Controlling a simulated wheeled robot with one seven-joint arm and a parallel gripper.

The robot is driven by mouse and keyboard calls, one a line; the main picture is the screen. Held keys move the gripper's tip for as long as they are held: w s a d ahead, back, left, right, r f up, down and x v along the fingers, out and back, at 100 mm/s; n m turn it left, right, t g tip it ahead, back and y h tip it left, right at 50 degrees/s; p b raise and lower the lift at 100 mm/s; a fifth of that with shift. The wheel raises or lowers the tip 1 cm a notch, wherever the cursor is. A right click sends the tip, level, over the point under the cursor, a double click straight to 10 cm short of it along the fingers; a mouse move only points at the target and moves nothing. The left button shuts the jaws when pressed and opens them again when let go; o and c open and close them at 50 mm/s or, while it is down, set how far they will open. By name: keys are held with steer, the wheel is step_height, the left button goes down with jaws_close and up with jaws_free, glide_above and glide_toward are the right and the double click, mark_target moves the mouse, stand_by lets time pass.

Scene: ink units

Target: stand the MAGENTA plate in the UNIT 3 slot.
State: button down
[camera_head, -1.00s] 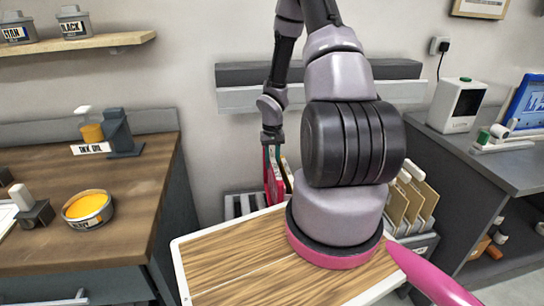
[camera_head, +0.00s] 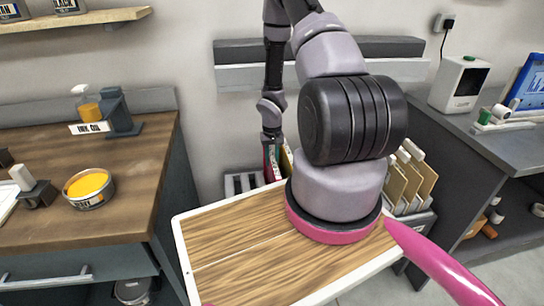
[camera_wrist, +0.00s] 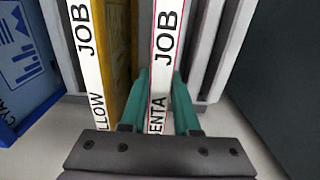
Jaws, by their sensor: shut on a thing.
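The magenta plate shows in the wrist view as a narrow edge with a white, magenta-bordered label (camera_wrist: 165,50) reading "...ENTA JOB". My gripper (camera_wrist: 160,100), with teal fingers, is shut on this plate, one finger on each side. In the head view my gripper (camera_head: 271,139) points down beyond the wooden-topped tray, and the magenta plate (camera_head: 269,160) hangs under it, its lower part hidden. A grey slotted rack (camera_head: 240,184) stands just left of the plate. I cannot read a UNIT 3 mark, and whether the plate is in a slot cannot be told.
Pale upright dividers (camera_wrist: 207,50) stand close right. A rack of tan folders (camera_head: 408,180) is at right in the head view.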

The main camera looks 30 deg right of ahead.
steer(key=shift+f, duration=0.5)
stand_by(0.6)
steer(key=c, duration=0.6)
jaws_free()
steer(key=shift+o, duration=0.2)
steer(key=shift+r, duration=0.15)
step_height(320, 180, up, 10)
steer(key=shift+r, duration=0.25)
steer(key=shift+r, duration=0.1)
steer(key=shift+r, duration=2.4)
